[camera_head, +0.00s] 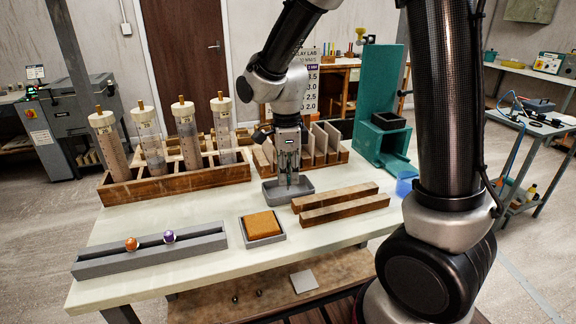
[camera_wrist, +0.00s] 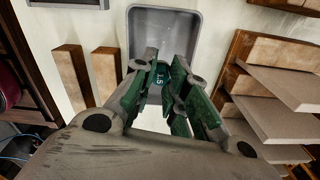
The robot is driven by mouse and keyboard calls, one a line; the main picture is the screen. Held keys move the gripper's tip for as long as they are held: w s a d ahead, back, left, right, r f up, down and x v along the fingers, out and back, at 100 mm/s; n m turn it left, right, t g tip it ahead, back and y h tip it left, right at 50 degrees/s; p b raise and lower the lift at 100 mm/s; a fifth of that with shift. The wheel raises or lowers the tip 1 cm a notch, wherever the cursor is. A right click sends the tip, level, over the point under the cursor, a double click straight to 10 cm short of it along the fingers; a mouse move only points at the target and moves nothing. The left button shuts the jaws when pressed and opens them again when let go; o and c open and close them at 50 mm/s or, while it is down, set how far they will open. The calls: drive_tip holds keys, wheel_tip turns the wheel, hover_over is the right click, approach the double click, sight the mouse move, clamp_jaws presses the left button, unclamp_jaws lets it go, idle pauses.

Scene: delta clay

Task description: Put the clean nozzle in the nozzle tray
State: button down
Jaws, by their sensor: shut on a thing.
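My gripper (camera_head: 289,178) points down over a shallow grey tray (camera_head: 268,196) near the middle of the table. The tray also shows in the wrist view (camera_wrist: 165,15), just beyond the fingertips. My gripper (camera_wrist: 164,82) is shut on a small dark green piece, the nozzle (camera_wrist: 160,76), which bears a pale mark like "1.5". The fingers hide much of the nozzle, and its cleanness cannot be told. Its lower end is at or just above the tray; I cannot tell whether it touches the floor of the tray.
A wooden rack (camera_head: 180,186) with clear cylinders stands behind left, and slotted boards (camera_head: 325,143) stand behind. Two wooden bars (camera_head: 343,207) lie right of the tray. An orange sponge (camera_head: 262,224) and a grey rail (camera_head: 150,255) with two balls are in front. A green stand (camera_head: 380,110) is at back right.

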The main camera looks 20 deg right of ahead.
drive_tip(key=shift+f, duration=0.4)
drive_tip(key=c, duration=1.3)
unclamp_jaws()
drive_tip(key=shift+c, duration=0.2)
wheel_tip(320, 180, up, 12)
drive_tip(key=shift+a, duration=0.1)
